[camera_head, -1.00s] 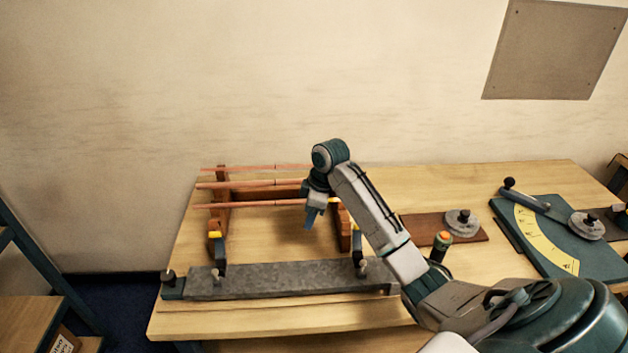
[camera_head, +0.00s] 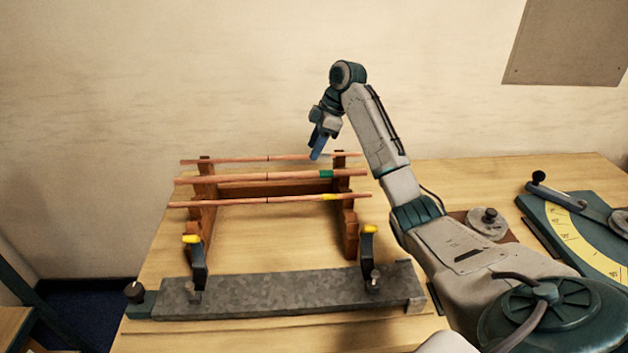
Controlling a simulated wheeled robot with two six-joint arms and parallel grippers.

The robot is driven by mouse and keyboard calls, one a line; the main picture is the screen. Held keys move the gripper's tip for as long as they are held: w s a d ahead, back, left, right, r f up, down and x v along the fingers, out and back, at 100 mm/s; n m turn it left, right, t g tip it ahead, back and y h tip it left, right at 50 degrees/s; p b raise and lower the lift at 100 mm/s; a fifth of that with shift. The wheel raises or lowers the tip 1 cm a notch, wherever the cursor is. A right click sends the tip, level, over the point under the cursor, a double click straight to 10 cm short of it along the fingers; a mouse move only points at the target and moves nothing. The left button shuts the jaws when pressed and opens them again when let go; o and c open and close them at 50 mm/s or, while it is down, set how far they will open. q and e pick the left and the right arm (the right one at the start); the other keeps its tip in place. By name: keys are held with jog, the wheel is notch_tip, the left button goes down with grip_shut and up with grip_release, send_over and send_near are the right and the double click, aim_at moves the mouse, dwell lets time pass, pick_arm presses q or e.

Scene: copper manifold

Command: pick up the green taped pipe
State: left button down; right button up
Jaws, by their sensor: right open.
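The green taped pipe (camera_head: 270,178) is the middle of three copper pipes lying across a wooden rack. Its green tape (camera_head: 326,174) shows near its right end. A yellow taped pipe (camera_head: 270,200) lies in front of it. A third pipe (camera_head: 230,160) lies behind it, its right part close to my gripper in the picture. My right gripper (camera_head: 316,153) is open and empty. It points down near the right part of the far pipe, above and behind the green tape in the picture. My left gripper is not in view.
The wooden rack (camera_head: 350,225) stands on the workbench (camera_head: 150,260). In front lies a long grey metal bar (camera_head: 270,292) with two yellow-tipped clamps (camera_head: 368,250). To the right are a round grey disc (camera_head: 487,222) and a bender with a yellow scale (camera_head: 572,235).

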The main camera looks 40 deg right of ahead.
aim_at(303, 173)
jog(key=f, duration=0.1)
jog(key=w+f+p, duration=0.1)
jog(key=f, duration=0.1)
jog(key=shift+w+a+f, duration=0.1)
jog(key=shift+a, duration=0.1)
jog(key=shift+p+x, duration=1.55)
jog(key=shift+x, duration=0.75)
jog(key=shift+f, duration=0.35)
jog(key=shift+w+d+f, duration=0.1)
jog(key=shift+f, duration=0.05)
jog(key=c, duration=0.9)
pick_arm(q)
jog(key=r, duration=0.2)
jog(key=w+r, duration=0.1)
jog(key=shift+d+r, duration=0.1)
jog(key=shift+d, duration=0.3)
pick_arm(e)
grip_shut()
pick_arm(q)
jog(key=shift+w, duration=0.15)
